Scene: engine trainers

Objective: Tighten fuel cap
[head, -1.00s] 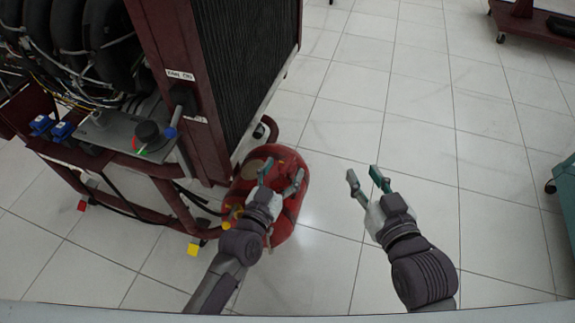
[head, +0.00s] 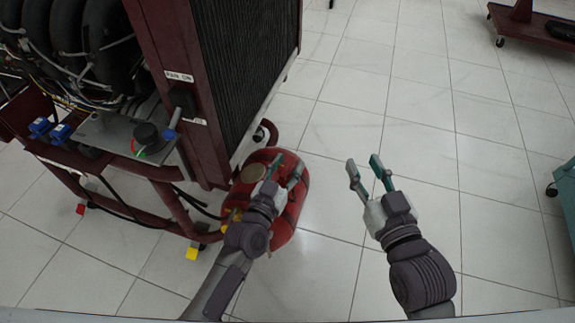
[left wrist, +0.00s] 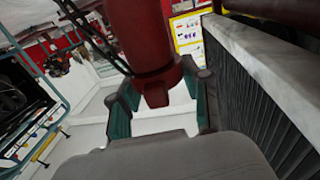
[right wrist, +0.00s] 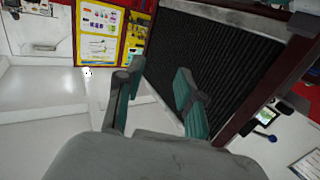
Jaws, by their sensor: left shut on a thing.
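In the left wrist view a dark red piece (left wrist: 155,94), which looks like the cap, sits between the two green-padded fingers, below a wider red body (left wrist: 142,35). The exact contact is hard to see. My right gripper (head: 365,165) is open and empty over the floor, right of the tank; its spread fingers also show in the right wrist view (right wrist: 158,92).
The engine stand (head: 180,90) with its black radiator (head: 250,60) rises left of and behind the tank. Hoses (head: 195,205) run low beside the tank. Tiled floor (head: 410,120) is clear to the right. A teal cabinet (head: 565,215) stands at the right edge.

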